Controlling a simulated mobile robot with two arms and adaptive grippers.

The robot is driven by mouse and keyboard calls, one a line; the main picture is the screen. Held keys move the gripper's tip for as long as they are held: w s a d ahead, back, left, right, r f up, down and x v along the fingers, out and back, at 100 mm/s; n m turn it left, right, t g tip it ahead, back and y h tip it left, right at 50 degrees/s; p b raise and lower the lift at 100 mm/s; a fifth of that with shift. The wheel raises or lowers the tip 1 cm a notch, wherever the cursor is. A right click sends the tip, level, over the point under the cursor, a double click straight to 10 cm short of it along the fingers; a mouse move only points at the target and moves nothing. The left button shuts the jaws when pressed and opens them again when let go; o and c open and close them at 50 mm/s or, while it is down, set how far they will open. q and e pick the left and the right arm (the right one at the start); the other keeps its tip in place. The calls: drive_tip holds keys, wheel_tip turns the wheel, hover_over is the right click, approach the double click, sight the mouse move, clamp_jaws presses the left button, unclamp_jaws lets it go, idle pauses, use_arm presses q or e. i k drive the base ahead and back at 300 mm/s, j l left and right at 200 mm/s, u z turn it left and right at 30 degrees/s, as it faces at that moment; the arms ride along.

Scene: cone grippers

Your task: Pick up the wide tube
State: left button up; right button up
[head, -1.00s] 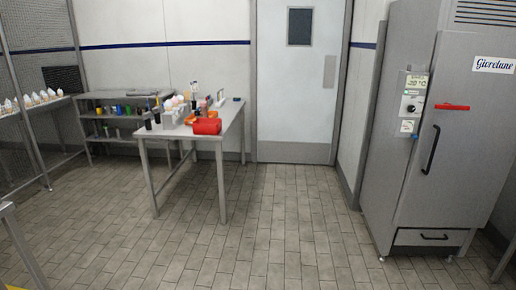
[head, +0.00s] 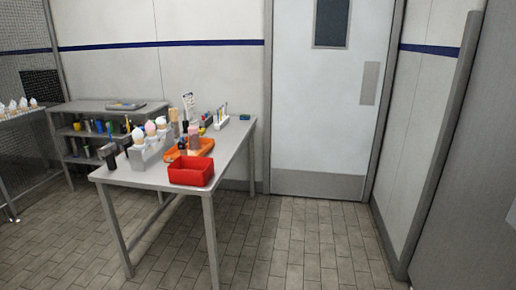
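Neither of my grippers is in view. A grey metal table (head: 125,174) stands ahead, left of the middle. On it are a dark upright thing (head: 110,161) at the left edge and a pale brownish upright thing (head: 193,137) behind the orange tray (head: 201,146). A white rack with slim upright things (head: 220,123) stands near the far right end. I cannot tell which of these, if any, is the wide tube; they are too small to make out.
A red bin (head: 191,172) sits at the table's front right, beside a holder with ice cream cones (head: 150,148). A shelf unit (head: 75,109) with several coloured things stands behind left. A closed door (head: 318,100) is at the back. The tiled floor (head: 300,245) is clear.

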sight(195, 141)
drive_tip(key=i+l+u, duration=0.1)
drive_tip(key=i+u, duration=0.15)
drive_tip(key=i, duration=0.15)
drive_tip(key=i+l+u, duration=0.15)
drive_tip(key=i+u, duration=0.15)
drive_tip(key=i, duration=0.15)
drive_tip(key=i+l+u, duration=0.4)
drive_tip(key=i, duration=0.3)
drive_tip(key=i+l+u, duration=0.2)
drive_tip(key=i, duration=0.2)
